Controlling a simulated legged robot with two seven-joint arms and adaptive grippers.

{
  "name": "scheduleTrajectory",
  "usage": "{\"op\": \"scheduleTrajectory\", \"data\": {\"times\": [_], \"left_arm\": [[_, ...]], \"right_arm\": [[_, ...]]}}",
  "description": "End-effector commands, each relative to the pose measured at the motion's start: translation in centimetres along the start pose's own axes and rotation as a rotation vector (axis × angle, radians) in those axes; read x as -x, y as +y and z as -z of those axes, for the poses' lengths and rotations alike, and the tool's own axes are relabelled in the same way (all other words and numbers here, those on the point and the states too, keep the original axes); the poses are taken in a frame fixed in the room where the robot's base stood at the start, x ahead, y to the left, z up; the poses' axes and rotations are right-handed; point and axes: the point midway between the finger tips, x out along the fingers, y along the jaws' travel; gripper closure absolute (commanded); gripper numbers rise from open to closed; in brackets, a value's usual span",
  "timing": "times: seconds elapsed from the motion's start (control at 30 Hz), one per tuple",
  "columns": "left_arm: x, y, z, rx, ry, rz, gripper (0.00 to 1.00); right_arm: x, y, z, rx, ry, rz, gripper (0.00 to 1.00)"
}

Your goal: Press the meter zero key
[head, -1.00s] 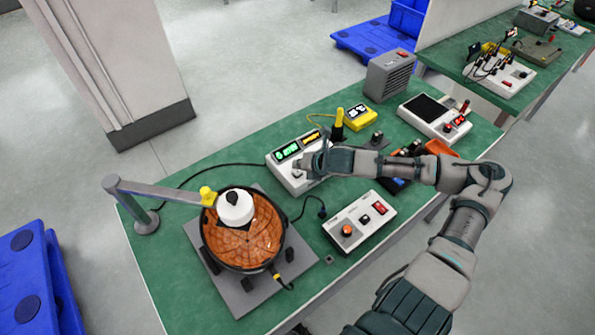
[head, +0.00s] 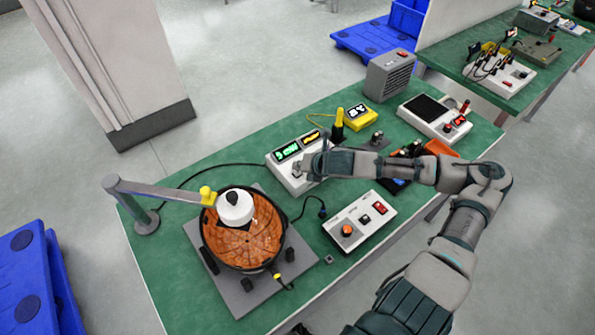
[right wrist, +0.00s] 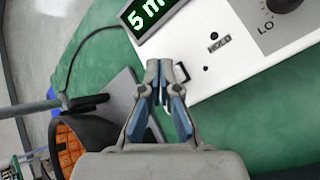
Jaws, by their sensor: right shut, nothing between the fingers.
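The meter (head: 284,176) is a white box with a green and a yellow display, standing mid-bench in the head view. My right gripper (head: 304,169) is over its top face, just in front of the displays. In the right wrist view the right gripper (right wrist: 166,70) has its fingertips together, empty, over the panel of the meter (right wrist: 240,55). A dark-edged spot beside the tips is partly covered; I cannot read a zero label or tell contact. My left gripper is not in view.
A round pan-like unit with orange segments (head: 260,238) and a white knob on top stands left of the meter. A white switch box (head: 372,232) is in front. A yellow handheld meter (head: 357,116) and a grey vented box (head: 388,78) are behind.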

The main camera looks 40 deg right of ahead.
Motion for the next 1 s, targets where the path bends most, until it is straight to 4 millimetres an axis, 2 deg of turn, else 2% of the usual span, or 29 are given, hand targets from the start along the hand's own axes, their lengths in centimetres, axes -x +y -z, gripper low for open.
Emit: {"op": "scheduleTrajectory", "data": {"times": [1.0], "left_arm": [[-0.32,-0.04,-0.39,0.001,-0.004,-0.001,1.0]], "right_arm": [[-0.6,-0.45,0.46,0.002,0.0,0.0,1.0]]}}
